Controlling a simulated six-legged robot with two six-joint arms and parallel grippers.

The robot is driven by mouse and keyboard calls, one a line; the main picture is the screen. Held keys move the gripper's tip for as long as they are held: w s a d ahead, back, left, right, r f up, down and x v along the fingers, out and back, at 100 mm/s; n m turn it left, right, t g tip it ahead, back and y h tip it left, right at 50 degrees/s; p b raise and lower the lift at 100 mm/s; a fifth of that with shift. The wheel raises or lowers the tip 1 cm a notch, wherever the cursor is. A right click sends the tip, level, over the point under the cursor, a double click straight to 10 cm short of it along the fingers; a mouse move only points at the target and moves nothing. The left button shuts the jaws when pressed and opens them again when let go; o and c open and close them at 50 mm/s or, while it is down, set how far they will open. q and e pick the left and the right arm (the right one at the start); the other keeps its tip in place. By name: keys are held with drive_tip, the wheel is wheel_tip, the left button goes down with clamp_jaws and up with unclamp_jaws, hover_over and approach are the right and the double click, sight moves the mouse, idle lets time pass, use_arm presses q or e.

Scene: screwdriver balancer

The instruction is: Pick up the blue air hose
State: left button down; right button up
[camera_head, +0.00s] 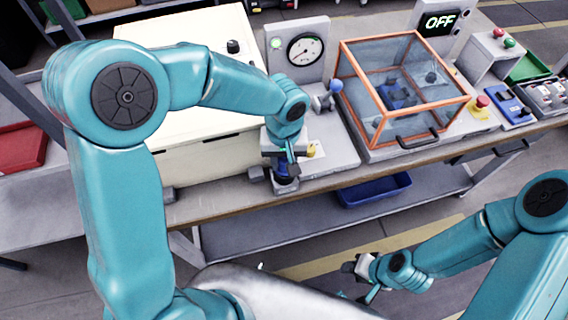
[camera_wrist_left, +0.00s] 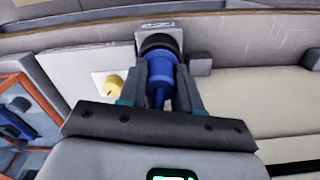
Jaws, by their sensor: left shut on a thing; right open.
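The blue air hose shows as a short blue piece with a black collar (camera_wrist_left: 158,82) in the left wrist view. It also shows as a small blue and black piece (camera_head: 285,184) at the table's front edge in the head view. My left gripper (camera_head: 284,158) is shut on it, with one finger on each side of the blue part. The black collar is against or close to a grey block; I cannot tell if they touch. No length of hose shows. My right gripper (camera_head: 362,272) is open and empty, low in front of the table.
A pressure gauge panel (camera_head: 305,50) and a blue-knobbed lever (camera_head: 328,97) stand behind the left gripper. A yellow knob (camera_wrist_left: 114,84) is close beside it. A cream cabinet (camera_head: 205,159) is left, an orange-framed clear box (camera_head: 402,88) right. A blue bin (camera_head: 374,190) sits below.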

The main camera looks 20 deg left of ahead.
use_arm(q)
drive_tip(key=shift+r, duration=0.1)
wheel_tip(320, 180, up, 20)
idle(0.5)
drive_tip(key=shift+w+a, duration=0.1)
